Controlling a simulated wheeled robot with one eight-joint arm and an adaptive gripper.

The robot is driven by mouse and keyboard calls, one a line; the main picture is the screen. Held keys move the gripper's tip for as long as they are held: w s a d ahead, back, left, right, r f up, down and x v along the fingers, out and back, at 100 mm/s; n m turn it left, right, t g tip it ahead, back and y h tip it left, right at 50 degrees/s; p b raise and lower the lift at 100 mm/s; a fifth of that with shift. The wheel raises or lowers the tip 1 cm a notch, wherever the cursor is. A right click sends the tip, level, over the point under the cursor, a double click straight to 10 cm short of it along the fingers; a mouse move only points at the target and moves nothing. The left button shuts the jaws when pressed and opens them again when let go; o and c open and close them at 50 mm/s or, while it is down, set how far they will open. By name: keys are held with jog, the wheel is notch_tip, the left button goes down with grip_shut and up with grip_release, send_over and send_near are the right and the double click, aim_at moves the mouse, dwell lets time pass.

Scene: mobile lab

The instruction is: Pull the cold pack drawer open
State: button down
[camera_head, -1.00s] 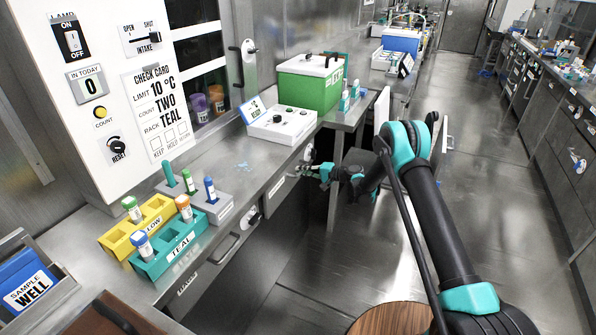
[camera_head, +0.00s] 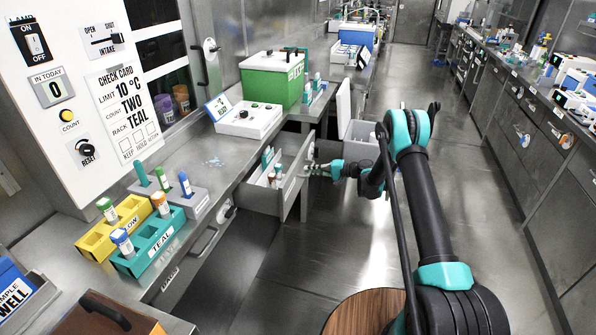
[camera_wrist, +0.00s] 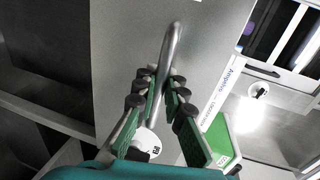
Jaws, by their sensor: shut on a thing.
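The drawer (camera_head: 291,189) stands pulled out from under the counter in the head view, with teal and white items (camera_head: 272,172) inside it. Whether these are cold packs is too small to tell. My gripper (camera_head: 312,168) is at the drawer's front face. In the wrist view my gripper (camera_wrist: 163,90) has its two green-padded fingers on either side of the metal bar handle (camera_wrist: 171,45) and is shut on it. The grey drawer front (camera_wrist: 120,40) fills much of that view.
On the counter are a green box (camera_head: 272,80), a white control box (camera_head: 247,119), and yellow (camera_head: 95,236) and teal (camera_head: 140,262) racks with capped tubes. A grey bin (camera_head: 360,137) is beyond the drawer. The floor (camera_head: 290,270) in front is clear.

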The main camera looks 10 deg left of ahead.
jog(key=f+v, duration=0.1)
jog(key=v, duration=0.6)
jog(key=shift+d+f, duration=0.2)
jog(key=shift+d, duration=0.25)
jog(key=c, duration=1.6)
grip_release()
jog(key=v, duration=1.2)
jog(key=shift+w, duration=0.1)
jog(key=shift+r, duration=0.1)
